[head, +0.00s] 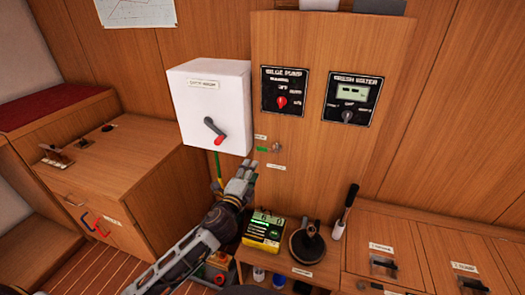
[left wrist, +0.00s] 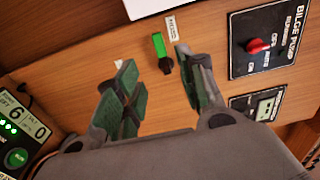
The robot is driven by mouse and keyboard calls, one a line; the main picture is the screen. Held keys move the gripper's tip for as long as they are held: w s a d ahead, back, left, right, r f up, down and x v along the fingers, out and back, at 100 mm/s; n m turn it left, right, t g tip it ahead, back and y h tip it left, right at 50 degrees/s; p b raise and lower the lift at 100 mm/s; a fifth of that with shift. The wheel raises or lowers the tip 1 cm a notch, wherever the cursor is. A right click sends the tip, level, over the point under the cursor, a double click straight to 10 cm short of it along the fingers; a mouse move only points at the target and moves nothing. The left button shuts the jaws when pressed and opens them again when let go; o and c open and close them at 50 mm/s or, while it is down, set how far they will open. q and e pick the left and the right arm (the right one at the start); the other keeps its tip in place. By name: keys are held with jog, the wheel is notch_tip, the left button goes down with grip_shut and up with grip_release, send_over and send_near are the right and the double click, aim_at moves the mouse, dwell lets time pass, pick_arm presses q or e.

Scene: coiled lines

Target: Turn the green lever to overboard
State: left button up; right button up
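The green lever (head: 262,149) sits low on the wooden panel, left of its small pivot (head: 277,147), and lies roughly level. In the left wrist view the green lever (left wrist: 159,45) shows ahead of the fingertips, joined to a dark pivot (left wrist: 166,64). Small white labels (head: 276,167) are by it, too small to read. My left gripper (head: 248,171) is just below and left of the lever. In the left wrist view my left gripper (left wrist: 156,62) is open, with nothing between its green-padded fingers. My right gripper is not in view.
A white box (head: 210,90) with a red-tipped handle juts out up and left of the lever. The bilge pump panel (head: 283,90) and fresh water panel (head: 352,98) are above right. A yellow meter (head: 263,231) and a dark round-based pump (head: 307,243) stand below.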

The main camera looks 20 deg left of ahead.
pick_arm(q)
jog(key=shift+w, duration=0.2)
send_near(262, 150)
jog(key=shift+w, duration=1.95)
jog(key=shift+w+d+b, duration=0.1)
jog(key=shift+w+b, duration=0.4)
jog(key=shift+w, duration=1.85)
jog(key=shift+w+d, duration=0.1)
jog(key=shift+w, duration=0.7)
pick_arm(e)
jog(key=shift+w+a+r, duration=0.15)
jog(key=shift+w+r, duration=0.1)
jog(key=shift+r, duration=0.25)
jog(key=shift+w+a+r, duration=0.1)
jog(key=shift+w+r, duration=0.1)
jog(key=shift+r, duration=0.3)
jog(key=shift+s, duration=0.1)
pick_arm(q)
grip_shut()
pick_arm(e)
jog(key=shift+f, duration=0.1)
